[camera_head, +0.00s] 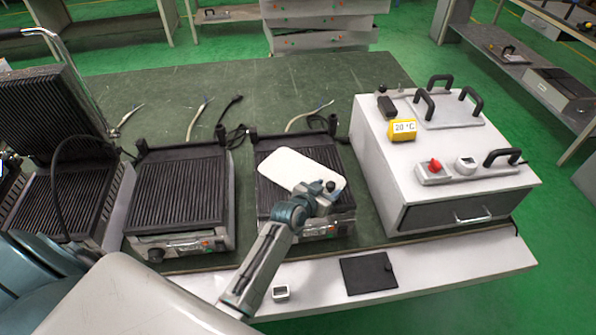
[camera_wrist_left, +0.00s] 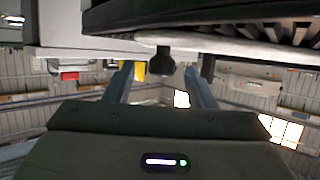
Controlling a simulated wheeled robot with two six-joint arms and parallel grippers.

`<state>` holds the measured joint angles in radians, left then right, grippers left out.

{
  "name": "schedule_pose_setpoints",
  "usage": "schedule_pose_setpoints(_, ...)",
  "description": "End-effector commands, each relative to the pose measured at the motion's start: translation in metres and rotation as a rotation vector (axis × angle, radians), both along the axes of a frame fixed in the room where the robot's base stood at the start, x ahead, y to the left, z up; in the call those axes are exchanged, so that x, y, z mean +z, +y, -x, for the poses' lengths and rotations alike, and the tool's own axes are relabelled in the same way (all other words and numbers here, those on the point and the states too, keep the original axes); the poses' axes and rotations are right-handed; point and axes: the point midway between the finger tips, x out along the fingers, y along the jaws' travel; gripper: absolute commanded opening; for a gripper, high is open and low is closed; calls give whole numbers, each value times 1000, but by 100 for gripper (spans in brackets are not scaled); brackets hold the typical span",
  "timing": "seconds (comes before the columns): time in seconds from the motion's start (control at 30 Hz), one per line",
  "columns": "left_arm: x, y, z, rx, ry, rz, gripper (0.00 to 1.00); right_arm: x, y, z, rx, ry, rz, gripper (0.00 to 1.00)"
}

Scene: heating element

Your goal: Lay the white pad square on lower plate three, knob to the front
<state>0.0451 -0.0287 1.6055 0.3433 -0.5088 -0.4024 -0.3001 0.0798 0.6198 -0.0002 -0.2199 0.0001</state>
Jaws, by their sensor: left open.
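The white pad (camera_head: 296,168) lies on the ribbed lower plate (camera_head: 266,197) of the rightmost grill, just left of the white box. It is turned askew to the plate, its long side running from back left to front right. Its dark knob (camera_head: 331,186) is at the front right end; the knob also shows in the left wrist view (camera_wrist_left: 162,62). My left gripper (camera_head: 327,191) is at that front right corner, open, with the knob between or just beyond its fingers. The fingers partly hide the plate's front right corner. My right gripper is not in view.
Two more grills stand left, the middle one (camera_head: 180,190) with a bare plate, the far one with its lid (camera_head: 45,110) raised. A white box (camera_head: 376,160) with handles stands close on the right. A black mat (camera_head: 368,273) and small white device (camera_head: 280,293) lie in front.

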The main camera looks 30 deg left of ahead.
Motion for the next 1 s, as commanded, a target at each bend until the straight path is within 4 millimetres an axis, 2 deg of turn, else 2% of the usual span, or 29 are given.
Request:
schedule_pose_setpoints(0.03, 1, 0, -7, 0, 2, -1, 50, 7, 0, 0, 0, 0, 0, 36)
schedule_pose_setpoints(0.2, -8, -3, -25, 0, 0, -1, 50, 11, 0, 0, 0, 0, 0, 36)
schedule_pose_setpoints(0.53, -13, -4, -30, 0, 0, 0, 50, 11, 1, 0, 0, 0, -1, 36)
schedule_pose_setpoints(0.57, -13, -4, -30, 0, 0, 0, 48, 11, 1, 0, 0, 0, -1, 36)
schedule_pose_setpoints(0.8, -13, -4, -30, 0, 0, -1, 1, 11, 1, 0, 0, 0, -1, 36)
schedule_pose_setpoints(1.0, -11, -4, -30, 0, -2, -2, 0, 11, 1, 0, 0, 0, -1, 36)
